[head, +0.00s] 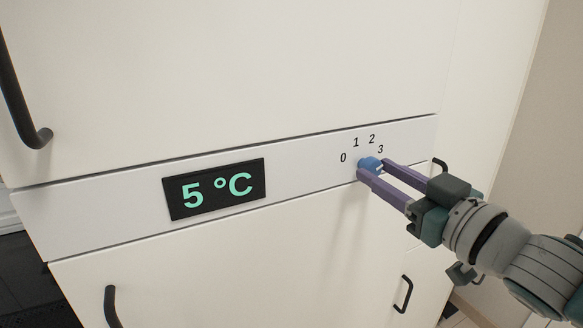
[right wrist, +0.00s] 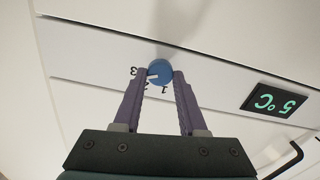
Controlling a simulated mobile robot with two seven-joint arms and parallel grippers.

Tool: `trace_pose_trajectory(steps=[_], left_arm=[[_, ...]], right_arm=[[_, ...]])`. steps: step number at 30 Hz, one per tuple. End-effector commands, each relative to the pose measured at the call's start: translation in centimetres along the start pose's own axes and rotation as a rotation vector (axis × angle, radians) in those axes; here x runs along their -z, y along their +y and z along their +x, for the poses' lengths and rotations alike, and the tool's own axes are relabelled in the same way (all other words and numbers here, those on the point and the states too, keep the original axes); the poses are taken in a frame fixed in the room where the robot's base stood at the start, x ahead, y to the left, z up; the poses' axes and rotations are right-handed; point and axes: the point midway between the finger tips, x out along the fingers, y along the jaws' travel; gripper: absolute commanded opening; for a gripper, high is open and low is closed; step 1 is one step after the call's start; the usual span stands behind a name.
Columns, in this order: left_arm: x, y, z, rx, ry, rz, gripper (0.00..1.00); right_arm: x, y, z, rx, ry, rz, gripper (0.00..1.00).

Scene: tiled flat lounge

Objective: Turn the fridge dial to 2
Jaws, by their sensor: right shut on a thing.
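The blue fridge dial (head: 369,163) sits on the white panel (head: 310,173), below the printed numbers 0, 1, 2 and 3. My right gripper (head: 374,168) comes in from the right and is shut on the dial, one purple finger on each side. In the right wrist view the dial (right wrist: 161,71) lies between the fingertips (right wrist: 161,73). A white mark on the dial points left there, toward the side of 3 and 2; I cannot tell exactly which number it meets. My left gripper is not in view.
A black display (head: 214,189) left of the dial reads 5 °C. Dark handles stand out from the upper door (head: 20,110) at far left and from the lower doors (head: 403,294). The panel between display and dial is clear.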

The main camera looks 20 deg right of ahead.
Motion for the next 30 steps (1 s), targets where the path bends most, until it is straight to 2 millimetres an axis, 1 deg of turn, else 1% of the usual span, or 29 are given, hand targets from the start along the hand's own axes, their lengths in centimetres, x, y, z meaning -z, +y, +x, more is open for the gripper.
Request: trace_pose_trajectory(steps=[1,6,9,20,26,30], left_arm=[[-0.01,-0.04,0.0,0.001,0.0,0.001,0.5],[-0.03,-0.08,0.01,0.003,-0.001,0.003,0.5],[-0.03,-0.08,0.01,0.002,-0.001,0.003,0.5],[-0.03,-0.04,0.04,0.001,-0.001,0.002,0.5],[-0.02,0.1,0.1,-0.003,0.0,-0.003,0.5],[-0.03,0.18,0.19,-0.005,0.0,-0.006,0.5]], right_arm=[[0.0,-0.02,-0.01,0.0,0.0,0.0,0.28],[0.0,-0.02,-0.01,0.001,0.0,0.0,0.09],[0.0,-0.02,-0.01,0.001,0.0,0.0,0.0],[0.01,-0.03,-0.01,0.001,0.001,-0.023,0.0],[0.01,-0.04,-0.01,0.001,0.001,-0.114,0.0],[0.01,-0.06,-0.01,0.001,0.002,-0.217,0.0]])
